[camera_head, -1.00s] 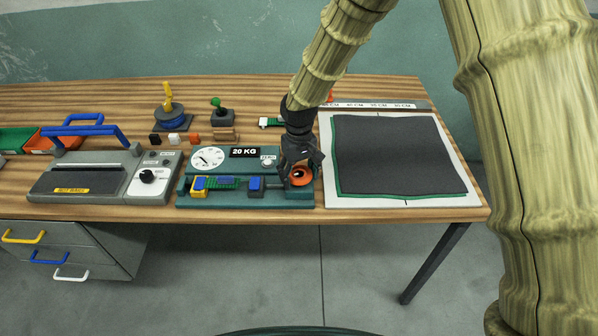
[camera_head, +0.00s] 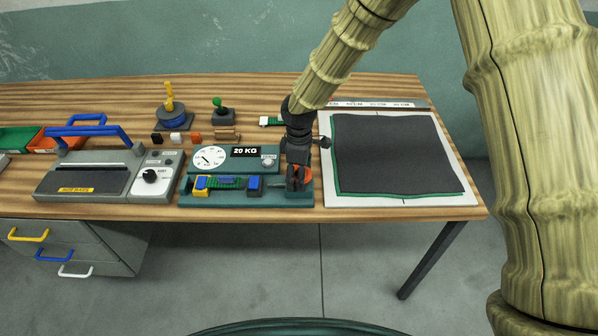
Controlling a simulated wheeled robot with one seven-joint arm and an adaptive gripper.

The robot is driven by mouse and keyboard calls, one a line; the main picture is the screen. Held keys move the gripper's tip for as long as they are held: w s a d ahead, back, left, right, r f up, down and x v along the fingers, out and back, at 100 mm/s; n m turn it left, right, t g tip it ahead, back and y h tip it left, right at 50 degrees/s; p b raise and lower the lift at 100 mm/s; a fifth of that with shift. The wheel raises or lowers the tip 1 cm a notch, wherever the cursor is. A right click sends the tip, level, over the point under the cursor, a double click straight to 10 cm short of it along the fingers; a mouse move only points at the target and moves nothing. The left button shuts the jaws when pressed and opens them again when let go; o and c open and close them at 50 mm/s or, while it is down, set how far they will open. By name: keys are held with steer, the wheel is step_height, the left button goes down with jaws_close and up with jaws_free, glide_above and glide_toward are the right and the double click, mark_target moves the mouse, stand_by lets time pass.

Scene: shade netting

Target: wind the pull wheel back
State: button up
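The orange pull wheel (camera_head: 307,174) is at the right end of the green tensile tester (camera_head: 220,200), and my gripper hides most of it. My gripper (camera_head: 298,184) points down right over the wheel, with its fingers seen nearly edge-on. Whether the fingers touch or grip the wheel cannot be told. The tester carries a round white dial (camera_head: 209,158), a "20 KG" sign (camera_head: 245,152), a yellow clamp (camera_head: 201,187) and a blue clamp (camera_head: 254,186). A strip of green netting (camera_head: 226,183) with a blue piece on it lies between the clamps.
A heat sealer with a blue handle (camera_head: 87,131) stands left of the tester. A white board (camera_head: 400,200) with dark netting (camera_head: 395,153) lies close on the right.

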steer(key=shift+n, duration=1.2)
steer(key=shift+p, duration=0.3)
steer(key=o, duration=1)
steer(key=shift+r, duration=0.1)
step_height(320, 180, up, 12)
steer(key=shift+f, duration=0.1)
